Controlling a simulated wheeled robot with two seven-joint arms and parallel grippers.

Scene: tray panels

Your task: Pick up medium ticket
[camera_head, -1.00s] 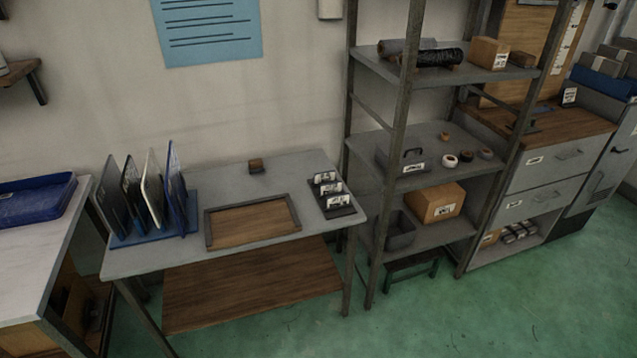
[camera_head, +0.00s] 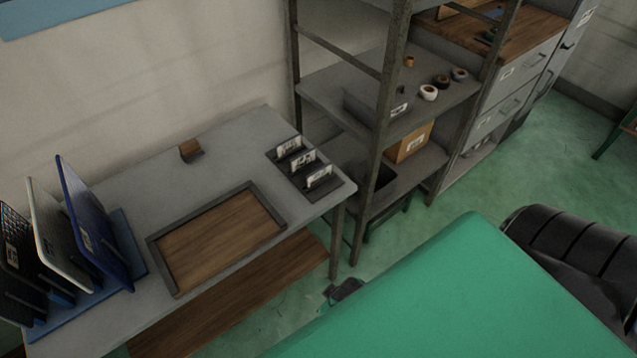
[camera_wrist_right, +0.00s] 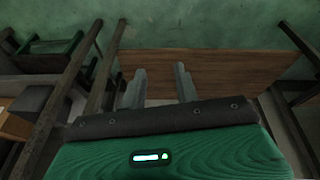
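Three small white tickets with dark print stand upright in a row in a dark holder (camera_head: 277,158) at the right end of the grey table: a back ticket (camera_head: 289,147), a middle ticket (camera_head: 303,159) and a front ticket (camera_head: 319,178). They look close in size, and I cannot tell which is the medium one. My right arm's green link fills the lower right of the head view, low in front of the table. My right gripper (camera_wrist_right: 160,88) has its two fingers apart with nothing between them, away from the tickets. My left gripper is not in view.
A wood-bottomed tray (camera_head: 215,242) lies mid-table, with a small brown block (camera_head: 190,150) behind it. Upright panels (camera_head: 85,222) stand in a blue rack at the left. A metal shelf unit (camera_head: 372,150) stands just right of the table. The table has a lower wooden shelf (camera_head: 235,305).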

